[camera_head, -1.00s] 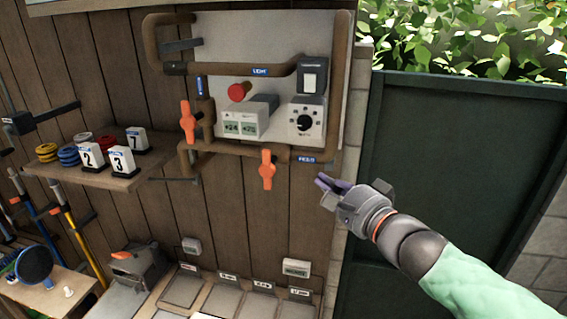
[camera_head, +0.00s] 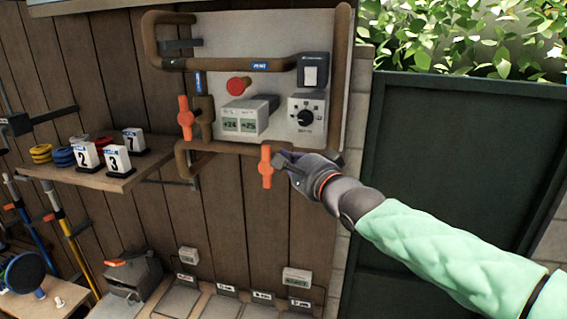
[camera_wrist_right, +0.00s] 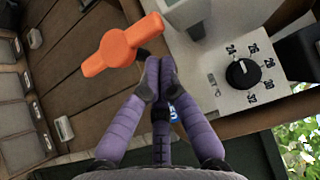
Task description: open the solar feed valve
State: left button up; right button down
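An orange valve handle (camera_head: 265,167) stands upright across the low horizontal pipe of the wall panel. It also shows in the wrist view (camera_wrist_right: 118,47). A second orange handle (camera_head: 186,118) stands upright on the vertical pipe at the left; I cannot read which is the solar feed. My right gripper (camera_head: 280,163) is just right of the lower handle. In the wrist view its two purple fingers (camera_wrist_right: 158,76) meet at the tips, with nothing seen between them, close beside the handle. A blue label (camera_wrist_right: 173,114) is partly hidden behind the fingers. My left gripper is not in view.
The panel carries a red button (camera_head: 238,86), a grey display box (camera_head: 248,116), a dial (camera_head: 306,117) and a switch box (camera_head: 313,72). A shelf (camera_head: 110,178) with numbered blocks is at the left. A dark green gate (camera_head: 455,160) is at the right.

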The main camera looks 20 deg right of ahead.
jog(key=shift+w+a, duration=0.2)
jog(key=shift+a, duration=0.1)
jog(key=shift+a, duration=0.1)
jog(key=shift+w, duration=0.1)
dwell(0.4)
jog(key=shift+a+r+n+g, duration=0.1)
jog(key=shift+n+g, duration=0.3)
jog(key=shift+g, duration=0.1)
jog(key=shift+w+a+r+n+g+h, duration=0.1)
jog(key=shift+n+g+h, duration=0.2)
jog(key=shift+n, duration=0.1)
